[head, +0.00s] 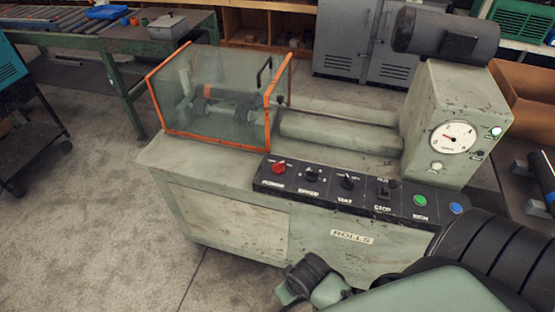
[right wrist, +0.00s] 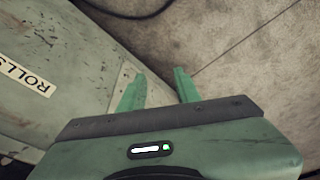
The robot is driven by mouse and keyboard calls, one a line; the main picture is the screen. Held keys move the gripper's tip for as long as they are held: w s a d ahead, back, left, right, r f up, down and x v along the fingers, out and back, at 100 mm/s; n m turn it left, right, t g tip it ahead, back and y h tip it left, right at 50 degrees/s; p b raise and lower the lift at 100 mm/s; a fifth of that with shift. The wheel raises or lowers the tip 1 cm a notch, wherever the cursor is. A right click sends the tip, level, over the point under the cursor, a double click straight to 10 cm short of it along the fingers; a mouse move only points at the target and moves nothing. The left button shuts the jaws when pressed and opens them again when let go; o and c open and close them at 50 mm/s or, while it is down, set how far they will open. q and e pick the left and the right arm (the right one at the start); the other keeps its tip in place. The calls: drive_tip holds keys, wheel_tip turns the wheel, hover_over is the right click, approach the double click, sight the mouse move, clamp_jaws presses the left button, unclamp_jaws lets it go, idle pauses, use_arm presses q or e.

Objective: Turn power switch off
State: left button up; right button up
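A grey-green lathe-like machine (head: 215,215) stands on the floor in the middle of the head view. Its black control panel (head: 325,180) runs along the front edge. At the panel's left end is a red knob (head: 278,167), whose label looks like "POWER". My left gripper is not in view.
Beside the red knob are two black knobs (head: 347,181), a stop switch, a green button (head: 420,201) and a blue button (head: 456,208). A clear guard with orange edges (head: 210,143) covers the machine's left end.

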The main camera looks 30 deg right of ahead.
wheel_tip(320, 180, up, 6)
drive_tip(key=w+m, duration=0.1)
drive_tip(key=w, duration=0.2)
wheel_tip(320, 180, up, 14)
drive_tip(key=m+g, duration=0.3)
drive_tip(key=m, duration=1.6)
hover_over(279, 163)
drive_tip(key=shift+s+a+p, duration=0.1)
drive_tip(key=shift+p, duration=0.3)
wheel_tip(279, 163, down, 8)
drive_tip(key=shift+r, duration=0.2)
clamp_jaws()
